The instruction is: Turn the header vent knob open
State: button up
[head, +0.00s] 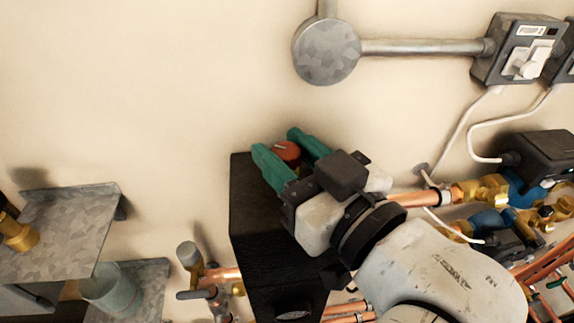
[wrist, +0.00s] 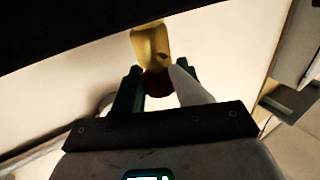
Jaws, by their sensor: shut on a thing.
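The header vent knob is a round orange-red knob (head: 286,151). In the head view it sits between the green fingers of my gripper (head: 291,154), in front of the cream wall above a black block. In the wrist view the knob (wrist: 156,84) looks dark red, with a brass body (wrist: 151,44) beyond it. My gripper (wrist: 156,88) is shut on the knob, one finger on each side. The fingers hide the knob's sides, and I cannot tell its turn angle.
The black block (head: 258,228) stands just below my gripper. Copper pipes (head: 410,198) and brass valves (head: 480,190) crowd the right. A round grey junction box (head: 326,51) and conduit (head: 425,47) are above. A grey shelf (head: 62,235) is at left. The upper-left wall is clear.

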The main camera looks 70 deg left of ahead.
jog(key=n+g+b, duration=0.2)
jog(key=g+h+b, duration=0.1)
jog(key=g, duration=0.1)
jog(key=shift+w+f+n, duration=0.2)
jog(key=shift+f+n, duration=0.1)
jog(key=shift+n, duration=0.1)
jog(key=n+g+h+b, duration=0.3)
jog(key=g, duration=0.1)
jog(key=shift+r+n+g+b, duration=0.1)
jog(key=shift+n+g+b, duration=0.2)
jog(key=shift+g+b, duration=0.1)
jog(key=n+g+h, duration=0.1)
jog(key=n+g+h+b, duration=0.1)
jog(key=h, duration=0.1)
jog(key=shift+s+a+r+n+g+h, duration=0.1)
jog(key=shift+n+g+h, duration=0.2)
jog(key=shift+g, duration=0.1)
jog(key=shift+n+g+h+b, duration=0.45)
jog(key=shift+n+g+h, duration=0.6)
jog(key=shift+h, duration=0.75)
jog(key=shift+s+n+h, duration=0.1)
jog(key=shift+n+h, duration=0.2)
jog(key=shift+n, duration=0.15)
jog(key=o, duration=0.9)
jog(key=shift+o, duration=0.2)
jog(key=b+v, duration=0.2)
jog(key=v, duration=0.9)
